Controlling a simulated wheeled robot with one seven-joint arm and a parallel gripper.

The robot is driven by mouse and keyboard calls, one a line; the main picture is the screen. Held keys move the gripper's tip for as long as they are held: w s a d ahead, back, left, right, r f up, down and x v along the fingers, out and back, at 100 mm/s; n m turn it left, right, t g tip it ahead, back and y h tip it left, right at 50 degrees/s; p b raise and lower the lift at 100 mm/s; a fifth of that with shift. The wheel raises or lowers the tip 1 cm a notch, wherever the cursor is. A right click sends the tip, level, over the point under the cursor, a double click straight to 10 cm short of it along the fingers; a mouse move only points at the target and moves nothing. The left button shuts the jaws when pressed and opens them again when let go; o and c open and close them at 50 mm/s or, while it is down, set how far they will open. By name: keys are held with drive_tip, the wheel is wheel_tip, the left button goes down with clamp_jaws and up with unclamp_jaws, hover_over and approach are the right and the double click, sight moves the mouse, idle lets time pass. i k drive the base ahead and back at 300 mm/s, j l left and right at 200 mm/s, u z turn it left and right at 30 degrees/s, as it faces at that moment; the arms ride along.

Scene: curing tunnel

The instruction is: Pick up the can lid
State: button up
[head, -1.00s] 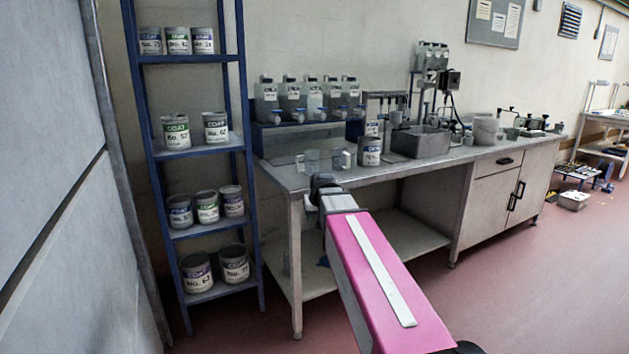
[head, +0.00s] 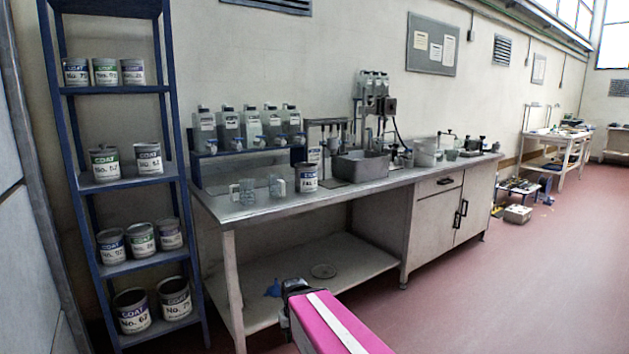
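A flat, round grey disc (head: 324,271) lies on the lower shelf (head: 355,255) of the workbench and looks like a can lid; it is small and I cannot be sure. A labelled can (head: 307,180) stands on the bench top beside two clear cups. My pink arm link reaches up from the bottom edge of the view, with its dark end in front of the lower shelf, left of the disc.
A blue rack (head: 178,200) with several labelled cans stands at the left. The bench top (head: 240,208) carries bottles, a metal basin (head: 360,167) and fixtures. Pink floor is open at the right.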

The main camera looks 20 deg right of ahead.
sight(305, 173)
drive_tip(key=i+l, duration=0.2)
drive_tip(key=l, duration=0.2)
drive_tip(key=i+l, duration=0.15)
drive_tip(key=l, duration=0.25)
drive_tip(key=i+l, duration=0.2)
drive_tip(key=l, duration=0.15)
drive_tip(key=i+l+u, duration=0.1)
drive_tip(key=l, duration=0.3)
drive_tip(key=i+l, duration=0.45)
drive_tip(key=i, duration=0.15)
drive_tip(key=i+l, duration=0.45)
drive_tip(key=i, duration=0.15)
drive_tip(key=l+z, duration=0.05)
